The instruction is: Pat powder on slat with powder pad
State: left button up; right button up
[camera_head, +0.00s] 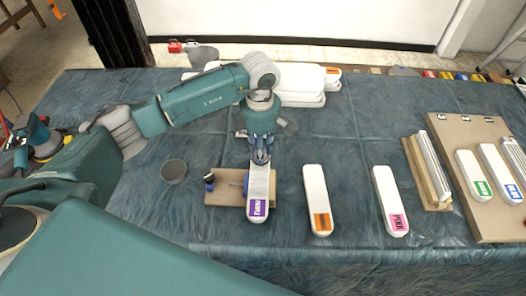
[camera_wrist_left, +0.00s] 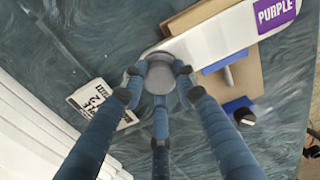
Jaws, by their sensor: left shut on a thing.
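The white slat with a purple PURPLE label (camera_head: 260,188) lies on a brown board (camera_head: 215,195), its labelled end toward me. It also shows in the wrist view (camera_wrist_left: 222,35). My left gripper (camera_head: 261,158) points down at the slat's far end. In the wrist view its three blue fingers (camera_wrist_left: 160,85) are shut on a round grey powder pad (camera_wrist_left: 160,73). The pad overlaps the slat's end there; whether they touch I cannot tell. The pad's underside is hidden. My right gripper is not in view.
Orange-labelled (camera_head: 316,195) and pink-labelled (camera_head: 387,195) slats lie to the right. A tan board (camera_head: 455,140) holds green- and blue-labelled slats. White slats (camera_head: 300,85) are stacked behind my gripper. A printed card (camera_wrist_left: 97,103) lies nearby.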

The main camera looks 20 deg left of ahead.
pick_arm(q)
jog(key=shift+w+a, duration=0.15)
jog(key=shift+w, duration=0.25)
jog(key=shift+w+a+r+p, duration=0.15)
jog(key=shift+r+p, duration=0.1)
jog(key=shift+r, duration=0.3)
jog(key=shift+w+d+r+p, duration=0.15)
jog(key=shift+r+p, duration=0.1)
jog(key=shift+r, duration=0.3)
jog(key=r, duration=0.1)
jog(key=s+r+p, duration=0.1)
jog(key=r, duration=0.1)
jog(key=shift+w+r+p, duration=0.2)
jog(key=shift+r+p, duration=0.15)
jog(key=shift+r, duration=0.2)
jog(key=shift+r+p, duration=0.35)
jog(key=shift+r, duration=0.3)
jog(key=shift+s+r, duration=0.1)
jog(key=shift+r, duration=0.2)
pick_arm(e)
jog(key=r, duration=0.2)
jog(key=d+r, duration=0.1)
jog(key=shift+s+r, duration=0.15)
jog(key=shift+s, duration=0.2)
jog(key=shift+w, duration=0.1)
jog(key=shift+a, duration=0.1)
